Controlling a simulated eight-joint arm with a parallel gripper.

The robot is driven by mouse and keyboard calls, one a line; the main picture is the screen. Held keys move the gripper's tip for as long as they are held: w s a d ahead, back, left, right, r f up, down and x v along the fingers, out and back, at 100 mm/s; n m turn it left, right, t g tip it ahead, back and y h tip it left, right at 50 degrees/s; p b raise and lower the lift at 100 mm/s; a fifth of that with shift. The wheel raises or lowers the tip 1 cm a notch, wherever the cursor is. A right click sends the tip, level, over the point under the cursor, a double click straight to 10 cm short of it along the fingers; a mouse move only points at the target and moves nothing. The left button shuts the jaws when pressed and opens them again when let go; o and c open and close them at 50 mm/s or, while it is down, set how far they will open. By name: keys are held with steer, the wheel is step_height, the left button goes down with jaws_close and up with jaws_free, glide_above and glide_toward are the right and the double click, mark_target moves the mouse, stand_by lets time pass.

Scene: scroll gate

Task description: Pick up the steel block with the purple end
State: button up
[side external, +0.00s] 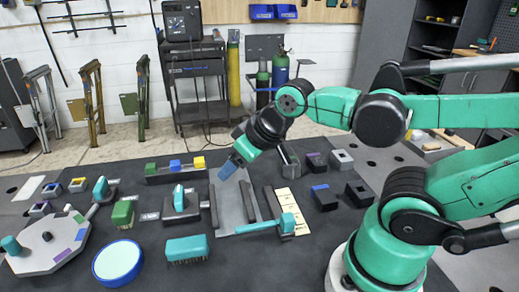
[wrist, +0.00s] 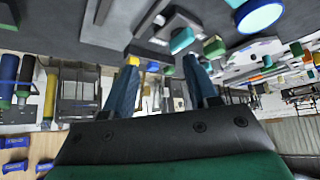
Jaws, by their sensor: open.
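A dark block with a purplish top (side external: 316,161) stands right of centre on the dark table in the side external view. Near it is a dark block with a blue-violet top (side external: 323,198). At the far left is a small grey block with a purple edge (side external: 40,209). I cannot tell for certain which is the steel block with the purple end. My gripper (side external: 228,170) is above the grey plate at mid-table, left of the two dark blocks and apart from them. In the wrist view my gripper (wrist: 163,72) is open, with nothing between its blue fingers.
A grey channelled plate (side external: 230,205) with dark rails lies below my gripper. A teal-handled tool (side external: 265,224) lies across its front. A black block (side external: 360,192) is at right.

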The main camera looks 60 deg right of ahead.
steer(key=shift+o, duration=0.2)
steer(key=o, duration=0.7)
steer(key=m+g+h, duration=0.1)
steer(key=m+g, duration=0.5)
steer(key=m, duration=1.4)
glide_toward(317, 159)
steer(key=w+a, duration=0.5)
steer(key=shift+w+a, duration=0.25)
steer(key=s+d+f+m, duration=0.1)
steer(key=d+m, duration=0.1)
steer(key=s+d+f+m, duration=0.1)
steer(key=s+d+m, duration=0.1)
steer(key=s+d+f+m+g+y, duration=0.1)
steer(key=d+m, duration=0.1)
steer(key=shift+s+d+f+m, duration=0.2)
steer(key=shift+f+m, duration=0.1)
steer(key=shift+m, duration=0.1)
steer(key=shift+s+f, duration=0.1)
steer(key=shift+f, duration=2.65)
